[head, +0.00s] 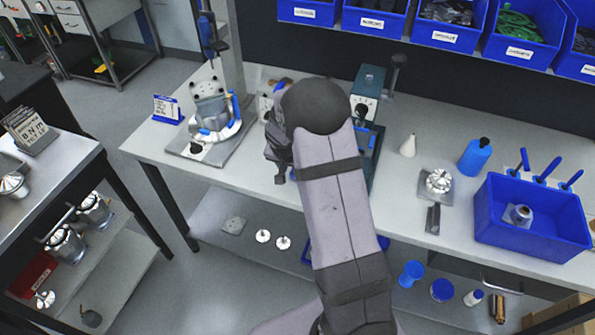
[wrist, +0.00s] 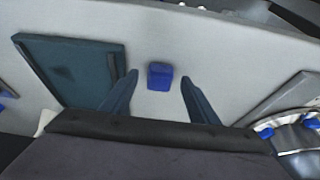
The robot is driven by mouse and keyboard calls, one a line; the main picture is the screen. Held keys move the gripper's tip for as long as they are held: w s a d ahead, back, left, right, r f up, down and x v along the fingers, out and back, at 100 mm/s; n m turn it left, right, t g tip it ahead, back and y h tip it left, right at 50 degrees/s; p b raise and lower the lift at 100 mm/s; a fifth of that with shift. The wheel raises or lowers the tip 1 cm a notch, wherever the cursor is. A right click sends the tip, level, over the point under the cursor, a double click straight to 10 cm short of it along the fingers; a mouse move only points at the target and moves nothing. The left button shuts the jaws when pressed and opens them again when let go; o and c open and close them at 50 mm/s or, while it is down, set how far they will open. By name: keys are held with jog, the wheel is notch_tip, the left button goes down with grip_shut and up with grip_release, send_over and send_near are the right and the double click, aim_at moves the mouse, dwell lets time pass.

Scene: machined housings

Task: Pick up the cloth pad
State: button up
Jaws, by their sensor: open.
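A small blue folded-looking piece, which I take to be the cloth pad (wrist: 160,80), lies on the pale bench top in the wrist view. My gripper (wrist: 158,76) is open, with one dark blue finger on each side of the pad in the picture. Clear bench shows between the pad and each finger. The height of the fingertips above the bench is hard to tell. In the head view my own arm covers most of the gripper and the spot below it, so I cannot make out the pad there with certainty.
A dark teal tray (wrist: 62,68) lies left of the pad in the wrist view. A round metal fixture (wrist: 300,137) on a plate stands to the right; it also shows in the head view (head: 213,112). A blue bin (head: 530,235) and a blue bottle (head: 474,158) stand farther right.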

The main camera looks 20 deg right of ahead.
jog(key=shift+f, duration=0.15)
jog(key=shift+c, duration=0.6)
jog(key=c, duration=1.1)
notch_tip(320, 180, up, 10)
jog(key=b, duration=0.2)
